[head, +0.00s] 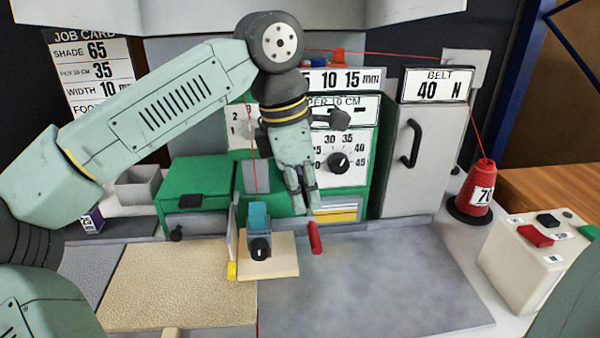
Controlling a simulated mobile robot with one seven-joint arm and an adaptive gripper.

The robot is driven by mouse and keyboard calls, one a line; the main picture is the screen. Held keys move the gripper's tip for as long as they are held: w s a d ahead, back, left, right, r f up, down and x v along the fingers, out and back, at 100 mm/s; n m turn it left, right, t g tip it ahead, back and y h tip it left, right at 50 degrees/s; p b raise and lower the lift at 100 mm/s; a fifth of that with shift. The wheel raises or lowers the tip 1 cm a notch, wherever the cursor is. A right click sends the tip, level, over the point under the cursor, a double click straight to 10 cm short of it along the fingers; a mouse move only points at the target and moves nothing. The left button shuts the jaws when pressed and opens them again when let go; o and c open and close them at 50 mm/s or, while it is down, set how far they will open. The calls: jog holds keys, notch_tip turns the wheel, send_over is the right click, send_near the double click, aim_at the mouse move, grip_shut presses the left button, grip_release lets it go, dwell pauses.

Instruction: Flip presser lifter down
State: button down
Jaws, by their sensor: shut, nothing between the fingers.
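My gripper (304,207) is shut and empty, pointing down in front of the green sewing machine (190,185). A short red lever (315,237), which looks like the presser lifter, hangs just below and slightly right of the fingertips. It slants down, with its lower end toward the right. I cannot tell whether the fingertips touch it. The upper end of the lever and part of the machine's front are hidden behind my gripper. To the left of the lever, a teal and grey block with a black knob (260,248) stands over a cream plate (283,268).
A beige rug piece (160,285) lies on the left of the grey work surface (390,290). A white cabinet marked BELT (423,165) stands behind right. A red thread cone (475,190) and a button box (530,260) are at the right. The front right surface is clear.

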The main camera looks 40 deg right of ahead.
aim_at(312, 241)
jog(key=f, duration=0.4)
jog(key=d+f, duration=0.1)
jog(key=f, duration=0.2)
jog(key=shift+s+p, duration=0.35)
jog(key=shift+p, duration=0.05)
notch_tip(312, 241, down, 3)
jog(key=b, duration=0.2)
jog(key=shift+b, duration=0.4)
jog(key=shift+r, duration=0.15)
jog(key=r+p, duration=0.1)
jog(key=r, duration=0.1)
jog(key=r+p, duration=0.2)
jog(key=shift+w+a+r, duration=0.1)
jog(key=shift+a+r, duration=0.1)
jog(key=shift+r, duration=0.2)
notch_tip(312, 241, up, 9)
jog(key=w+a+b, duration=0.1)
jog(key=shift+a, duration=0.4)
jog(key=shift+w, duration=0.1)
